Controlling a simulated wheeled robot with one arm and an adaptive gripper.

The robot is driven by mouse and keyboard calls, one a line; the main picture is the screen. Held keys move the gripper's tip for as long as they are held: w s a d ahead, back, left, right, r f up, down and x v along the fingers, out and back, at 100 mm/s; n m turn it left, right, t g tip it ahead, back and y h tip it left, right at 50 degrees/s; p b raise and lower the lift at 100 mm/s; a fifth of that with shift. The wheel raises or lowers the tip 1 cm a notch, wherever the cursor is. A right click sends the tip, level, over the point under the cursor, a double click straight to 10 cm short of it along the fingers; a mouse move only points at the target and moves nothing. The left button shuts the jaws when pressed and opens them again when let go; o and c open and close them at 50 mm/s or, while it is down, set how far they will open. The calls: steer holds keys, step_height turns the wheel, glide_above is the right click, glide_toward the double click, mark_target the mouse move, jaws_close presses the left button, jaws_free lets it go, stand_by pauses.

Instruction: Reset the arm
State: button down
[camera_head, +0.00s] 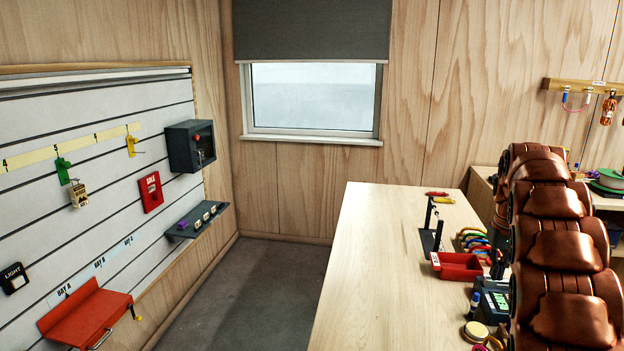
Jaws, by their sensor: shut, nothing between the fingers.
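My gripper is not in view. The only view looks over a pale wooden table (377,258) toward a window (312,97) in the far wall. The right part of the table is hidden by a large brown segmented form in the near right foreground.
On the table stand a red tray (458,266), a black stand (431,232), coloured carabiners and a small device (491,300). The slatted left wall holds a dark box (190,146), a grey shelf (197,220) and a red shelf (86,315). The floor (245,290) between is clear.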

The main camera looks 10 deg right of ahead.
steer(key=s+a+r+n+g, duration=0.1)
steer(key=s+a, duration=0.7)
steer(key=a, duration=0.3)
steer(key=s+a+r, duration=0.1)
steer(key=s+a, duration=0.7)
steer(key=a, duration=0.4)
steer(key=s+a+f, duration=0.2)
steer(key=s+a, duration=0.1)
steer(key=s, duration=0.4)
steer(key=s+a+f+n, duration=0.1)
steer(key=s+a+f, duration=0.1)
steer(key=s+a, duration=0.2)
steer(key=s+a+f+n+g, duration=0.1)
steer(key=s+a+f, duration=0.1)
steer(key=s, duration=0.8)
steer(key=shift+s+a+f+y, duration=0.15)
steer(key=shift+a+f+y, duration=0.2)
steer(key=shift+a, duration=0.5)
